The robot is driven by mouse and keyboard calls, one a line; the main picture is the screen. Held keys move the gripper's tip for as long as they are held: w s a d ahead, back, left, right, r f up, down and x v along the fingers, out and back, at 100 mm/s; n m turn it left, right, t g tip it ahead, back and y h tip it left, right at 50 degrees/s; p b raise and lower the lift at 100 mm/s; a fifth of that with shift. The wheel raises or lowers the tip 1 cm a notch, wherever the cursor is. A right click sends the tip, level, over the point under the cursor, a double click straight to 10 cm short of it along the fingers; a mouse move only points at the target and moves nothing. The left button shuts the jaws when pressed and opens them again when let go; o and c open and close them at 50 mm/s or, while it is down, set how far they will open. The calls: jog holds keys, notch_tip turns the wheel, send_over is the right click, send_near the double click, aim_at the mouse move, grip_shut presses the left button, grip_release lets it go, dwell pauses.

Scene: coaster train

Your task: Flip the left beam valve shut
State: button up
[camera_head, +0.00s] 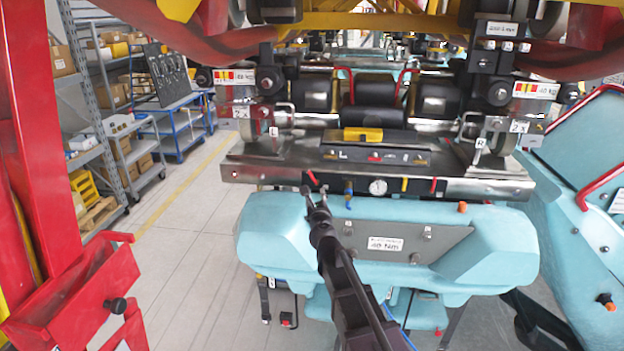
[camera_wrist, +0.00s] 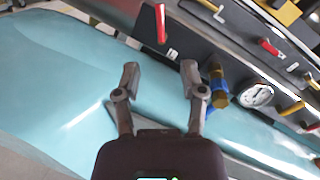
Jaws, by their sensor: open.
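The left beam valve has a red lever (camera_head: 312,178) at the left of the steel beam's front face (camera_head: 270,179). In the head view the lever leans, its upper end to the left. In the wrist view the red lever (camera_wrist: 160,22) stands near upright at the top, beyond the fingertips. My gripper (camera_head: 318,196) is just below the lever in the head view. In the wrist view my gripper (camera_wrist: 159,76) is open, with nothing between its fingers. The fingers appear apart from the lever. The valve body is not clearly visible.
A blue-and-brass fitting (camera_wrist: 217,88) is close to the right finger. A pressure gauge (camera_head: 378,187), a yellow lever (camera_head: 404,184) and another red lever (camera_head: 434,186) sit farther right. The turquoise car body (camera_head: 290,240) lies under the beam. A red frame (camera_head: 80,280) stands at left.

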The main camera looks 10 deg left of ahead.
aim_at(312, 178)
jog(key=w, duration=0.4)
jog(key=w+a, duration=0.1)
jog(key=w, duration=0.3)
jog(key=w+a, duration=0.1)
jog(key=w, duration=0.3)
jog(key=shift+a, duration=0.1)
jog(key=shift+c, duration=0.2)
grip_shut()
